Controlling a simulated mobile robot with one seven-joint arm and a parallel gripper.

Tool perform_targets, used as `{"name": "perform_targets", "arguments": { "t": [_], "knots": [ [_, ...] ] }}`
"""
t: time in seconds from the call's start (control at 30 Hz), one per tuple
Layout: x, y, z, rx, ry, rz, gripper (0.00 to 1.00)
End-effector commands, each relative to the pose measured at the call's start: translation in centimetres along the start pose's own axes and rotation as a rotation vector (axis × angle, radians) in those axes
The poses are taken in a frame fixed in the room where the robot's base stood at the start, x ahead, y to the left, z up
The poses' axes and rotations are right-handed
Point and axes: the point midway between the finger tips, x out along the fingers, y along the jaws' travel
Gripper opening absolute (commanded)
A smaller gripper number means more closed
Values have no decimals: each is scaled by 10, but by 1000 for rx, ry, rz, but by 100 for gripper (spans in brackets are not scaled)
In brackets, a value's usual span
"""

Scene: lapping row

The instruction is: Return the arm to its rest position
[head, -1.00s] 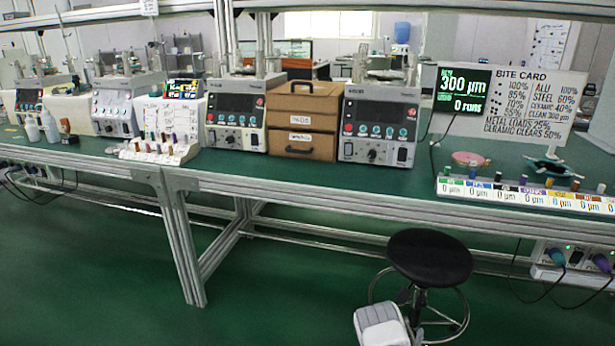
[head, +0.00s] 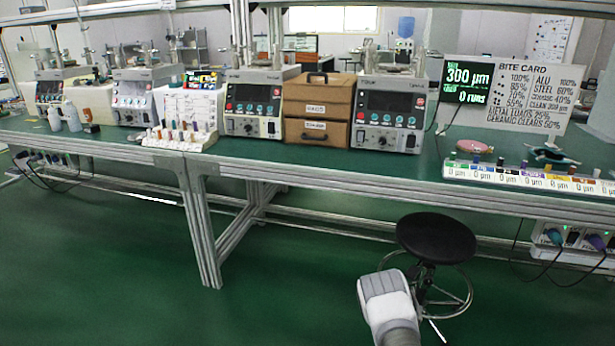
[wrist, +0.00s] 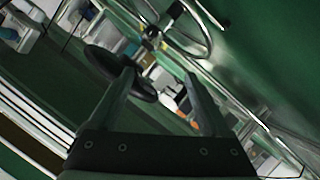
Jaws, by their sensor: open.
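My gripper (wrist: 160,75) shows in the wrist view with its two dark fingers apart and nothing between them. In the head view only a pale link of my arm (head: 388,305) shows at the bottom, in front of the stool's base; the gripper itself cannot be made out there. In the wrist view the scene is strongly tilted, and the black stool seat (wrist: 100,62) lies partly behind the left finger.
The black round stool (head: 436,238) stands just beyond my arm. The long green bench (head: 330,172) carries several lapping machines (head: 388,115), brown cases (head: 318,108), a bite card board (head: 520,95) and a colored label strip (head: 530,180). Open green floor (head: 100,260) lies at left.

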Motion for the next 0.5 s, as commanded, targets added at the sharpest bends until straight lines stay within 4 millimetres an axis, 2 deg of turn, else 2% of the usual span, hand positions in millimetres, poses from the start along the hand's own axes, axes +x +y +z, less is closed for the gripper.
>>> {"name": "perform_targets", "arguments": {
  "t": [0.03,0.27,0.5],
  "knots": [
    [0,6,-21,25,-7,-11,81],
    [-15,30,-101,134,-70,-90,81],
    [-53,57,-179,233,-132,-190,81]
  ]
}}
